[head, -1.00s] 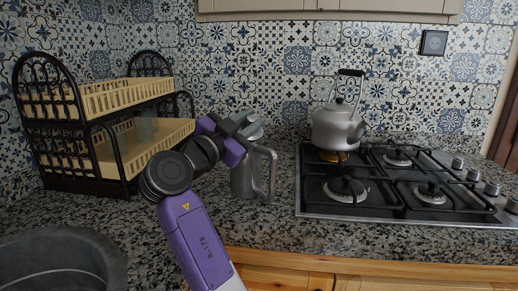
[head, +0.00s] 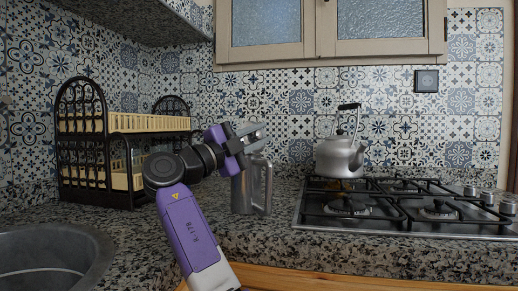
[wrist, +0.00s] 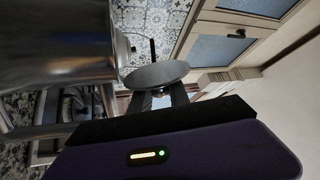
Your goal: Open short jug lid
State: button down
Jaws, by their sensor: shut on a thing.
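The short jug (head: 246,192) is a grey metal jug with a large handle on its right. It stands upright on the granite counter, left of the stove. My gripper (head: 246,138) is at its top and hides much of the rim in the head view. In the wrist view the jug's shiny body (wrist: 60,45) fills the upper left. A round grey lid (wrist: 157,75) shows beside the rim, at an angle to it. My gripper's fingers (wrist: 158,98) are shut at the lid; the exact contact is partly hidden.
A gas stove (head: 400,215) with a kettle (head: 338,157) is to the right. A black and cream dish rack (head: 95,150) is at the left, behind my arm. A sink (head: 45,260) is at the lower left. A wall cabinet (head: 330,35) hangs above.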

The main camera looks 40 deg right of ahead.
jog(key=shift+s+f+m+g+b, duration=0.1)
jog(key=shift+s+m+g+b, duration=0.15)
jog(key=shift+m, duration=0.35)
jog(key=shift+s+f+m+g+b, duration=0.15)
jog(key=shift+m+b, duration=0.1)
jog(key=shift+m, duration=0.35)
jog(key=shift+r, duration=0.1)
jog(key=c, duration=1.2)
grip_release()
jog(key=shift+c, duration=0.2)
jog(key=shift+r, duration=0.1)
notch_tip(320, 180, up, 20)
jog(key=p, duration=0.7)
